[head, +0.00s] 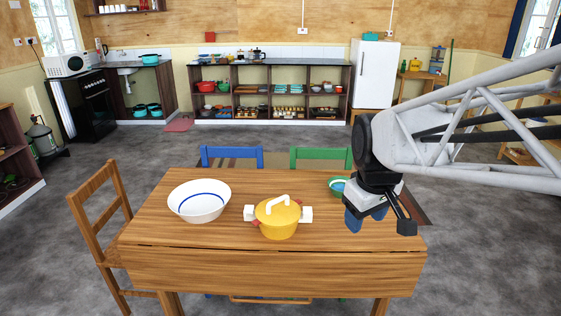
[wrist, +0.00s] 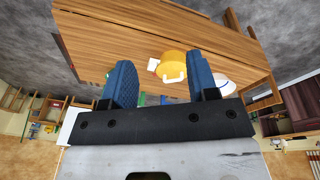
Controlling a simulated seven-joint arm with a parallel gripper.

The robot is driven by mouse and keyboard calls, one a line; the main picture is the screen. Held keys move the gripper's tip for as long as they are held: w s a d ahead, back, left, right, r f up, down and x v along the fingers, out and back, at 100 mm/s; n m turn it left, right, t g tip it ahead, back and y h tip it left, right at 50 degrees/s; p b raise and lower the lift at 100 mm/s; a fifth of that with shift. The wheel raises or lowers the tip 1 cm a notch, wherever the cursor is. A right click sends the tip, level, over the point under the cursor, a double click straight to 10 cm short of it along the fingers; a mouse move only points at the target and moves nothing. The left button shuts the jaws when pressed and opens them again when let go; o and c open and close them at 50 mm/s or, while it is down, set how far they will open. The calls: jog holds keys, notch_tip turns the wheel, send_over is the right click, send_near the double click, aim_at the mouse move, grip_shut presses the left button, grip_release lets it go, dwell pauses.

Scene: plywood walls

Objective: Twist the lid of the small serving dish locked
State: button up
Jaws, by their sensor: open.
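The small serving dish (head: 279,229) is a yellow pot standing upright on the wooden table, with white side handles and small red parts beside them. Its yellow lid (head: 266,211) sits on top and has a white arched handle (head: 279,203). Whether the lid is locked, I cannot tell. My gripper (head: 366,217) is above the right part of the table, to the right of the dish and apart from it. Its blue fingers are spread and empty. In the wrist view, the dish (wrist: 173,58) shows beyond the gap between the fingers (wrist: 160,75).
A white bowl with a blue line (head: 199,205) stands left of the dish. A green and blue bowl (head: 337,186) is at the right back, partly hidden by my arm. Chairs, one wooden (head: 98,222), one blue (head: 232,155) and one green (head: 321,156), surround the table (head: 270,262). The table's front is clear.

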jog(key=w+a+f+n, duration=0.1)
jog(key=w+a+n, duration=0.3)
jog(key=w, duration=0.7)
jog(key=n+g, duration=0.2)
jog(key=n, duration=1.2)
send_over(268, 207)
jog(key=f, duration=1.9)
jog(key=shift+w+d+f, duration=0.15)
jog(key=shift+w+f, duration=0.15)
jog(key=shift+w+a+f, duration=0.25)
jog(key=shift+f, duration=0.05)
jog(key=shift+f, duration=0.1)
jog(key=shift+f, duration=3.8)
grip_shut()
